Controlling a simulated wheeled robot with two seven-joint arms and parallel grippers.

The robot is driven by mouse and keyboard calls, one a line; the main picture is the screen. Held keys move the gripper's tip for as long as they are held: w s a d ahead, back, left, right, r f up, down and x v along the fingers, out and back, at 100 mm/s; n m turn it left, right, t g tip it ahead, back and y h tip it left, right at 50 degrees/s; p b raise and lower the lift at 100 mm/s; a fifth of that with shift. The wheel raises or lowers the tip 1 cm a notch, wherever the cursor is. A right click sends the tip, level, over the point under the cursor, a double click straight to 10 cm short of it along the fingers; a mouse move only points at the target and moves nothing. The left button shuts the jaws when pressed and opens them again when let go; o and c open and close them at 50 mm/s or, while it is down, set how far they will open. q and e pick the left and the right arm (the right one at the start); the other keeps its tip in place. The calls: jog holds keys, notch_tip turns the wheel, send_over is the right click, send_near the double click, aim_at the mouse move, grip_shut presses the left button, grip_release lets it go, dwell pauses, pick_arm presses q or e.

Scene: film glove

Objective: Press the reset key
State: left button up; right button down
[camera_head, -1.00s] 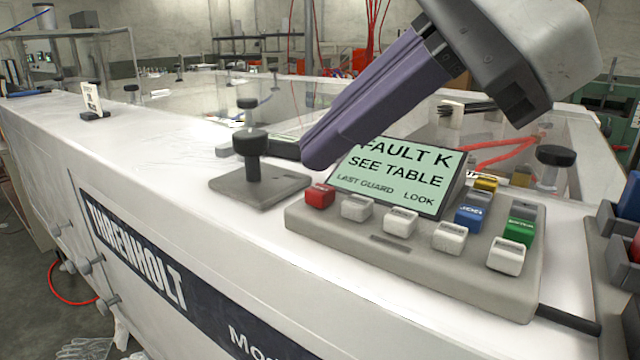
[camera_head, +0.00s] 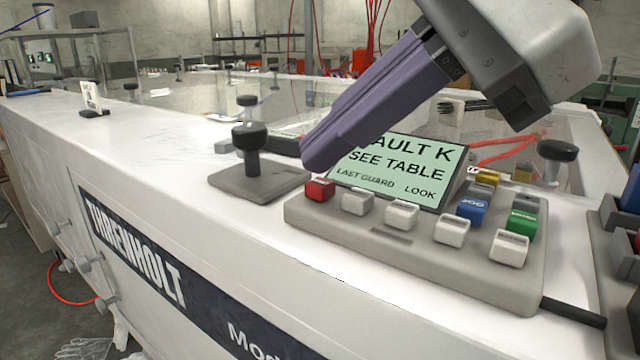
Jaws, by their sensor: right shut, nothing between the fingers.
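A grey control box (camera_head: 390,239) sits on the white machine top and bears a tilted green screen (camera_head: 395,178) and several keys. A red key (camera_head: 320,190) is at its left end, with white keys (camera_head: 402,214) along the front. A blue key (camera_head: 472,208), a green key (camera_head: 521,222) and a yellow key (camera_head: 487,177) are at the right. I cannot tell which one is the reset key. My right gripper (camera_head: 320,158), with purple fingers, is shut and empty. Its tips appear above the red key and cover the screen's upper left corner. My left gripper is out of view.
A black knob on a grey base (camera_head: 251,147) stands just left of the control box. Another black knob (camera_head: 557,151) stands behind its right end. A dark cable (camera_head: 572,313) leaves the box at right, near grey bins (camera_head: 612,235). The white top is clear in front.

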jog(key=shift+f+b, duration=0.35)
jog(key=shift+f, duration=0.15)
dwell(0.7)
jog(key=shift+r, duration=0.15)
jog(key=shift+r+p, duration=0.7)
jog(key=shift+r, duration=0.05)
notch_tip(320, 180, up, 5)
jog(key=p, duration=0.4)
dwell(0.7)
